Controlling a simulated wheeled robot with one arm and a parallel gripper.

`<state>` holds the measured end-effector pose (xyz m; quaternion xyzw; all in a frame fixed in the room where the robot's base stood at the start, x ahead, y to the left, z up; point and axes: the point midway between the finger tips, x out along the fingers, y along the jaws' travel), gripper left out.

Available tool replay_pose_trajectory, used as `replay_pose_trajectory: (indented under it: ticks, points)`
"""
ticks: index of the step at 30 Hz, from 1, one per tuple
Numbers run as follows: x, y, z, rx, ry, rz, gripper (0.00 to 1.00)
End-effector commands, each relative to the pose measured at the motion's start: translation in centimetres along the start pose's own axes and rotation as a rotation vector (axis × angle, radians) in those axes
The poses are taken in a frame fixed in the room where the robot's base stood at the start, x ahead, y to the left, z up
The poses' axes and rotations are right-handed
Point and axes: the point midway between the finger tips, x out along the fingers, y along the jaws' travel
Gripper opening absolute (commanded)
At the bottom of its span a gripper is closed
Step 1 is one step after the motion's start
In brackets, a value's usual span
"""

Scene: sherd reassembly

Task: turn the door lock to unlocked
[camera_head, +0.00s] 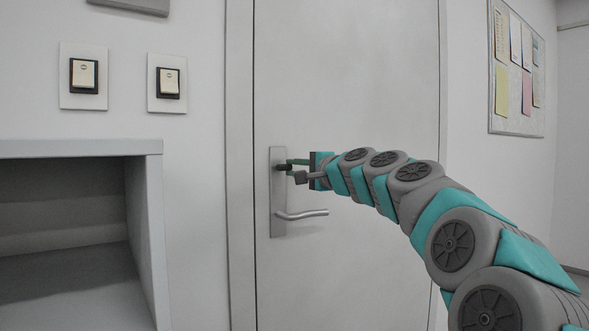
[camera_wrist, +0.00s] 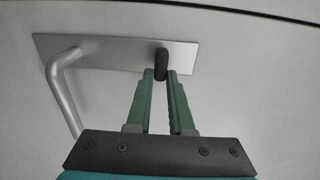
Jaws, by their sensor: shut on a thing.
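The door lock is a small dark thumb-turn (camera_wrist: 161,62) on the upper part of a metal plate (camera_head: 276,215) on the white door (camera_head: 345,90). In the wrist view the plate (camera_wrist: 110,50) lies behind the fingers. My gripper (camera_wrist: 161,76) has its green fingertips on both sides of the thumb-turn and is shut on it. In the head view my gripper (camera_head: 287,165) reaches the plate from the right and partly hides the thumb-turn. I cannot tell whether the lock is turned to unlocked.
A lever handle (camera_head: 302,214) sticks out below the lock, close under my gripper; it also shows at left in the wrist view (camera_wrist: 64,90). Two wall switches (camera_head: 84,75) and a grey open shelf unit (camera_head: 80,148) are left of the door. A notice board (camera_head: 516,70) hangs at right.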

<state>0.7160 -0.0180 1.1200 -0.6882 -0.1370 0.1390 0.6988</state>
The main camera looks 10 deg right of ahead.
Motion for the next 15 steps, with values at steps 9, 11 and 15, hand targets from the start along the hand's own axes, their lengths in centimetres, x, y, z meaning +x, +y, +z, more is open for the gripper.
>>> replay_pose_trajectory:
  ticks: [9, 11, 15]
  points:
    - [0.01, 0.05, -0.03, 0.0, 0.0, 0.001, 0.4]
    - [0.01, 0.05, -0.03, 0.0, 0.0, 0.001, 0.47]
    - [0.0, 0.03, -0.02, 0.0, 0.0, 0.0, 0.5]
